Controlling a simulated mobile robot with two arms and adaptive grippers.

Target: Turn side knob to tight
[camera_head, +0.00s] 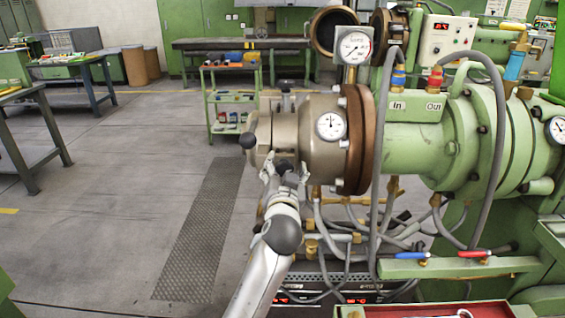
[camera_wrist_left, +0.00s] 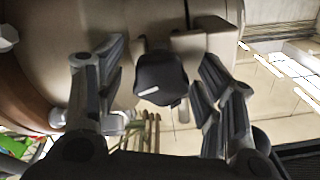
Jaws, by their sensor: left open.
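A black side knob (camera_wrist_left: 161,78) with a small white mark sits on the tan extruder head (camera_wrist_left: 150,28) in the left wrist view. My left gripper (camera_wrist_left: 165,72) is open, with one finger on each side of the knob. Gaps show between the fingers and the knob, so it is not clasped. In the head view my left gripper (camera_head: 285,172) is just under the tan extruder head (camera_head: 290,128), and its fingers largely hide the knob there. My right gripper is in neither view.
A brown flange (camera_head: 356,140), dial gauge (camera_head: 330,126) and grey hoses (camera_head: 376,200) are close on the right. Open floor (camera_head: 110,200) lies left, with a green cart (camera_head: 232,100) behind.

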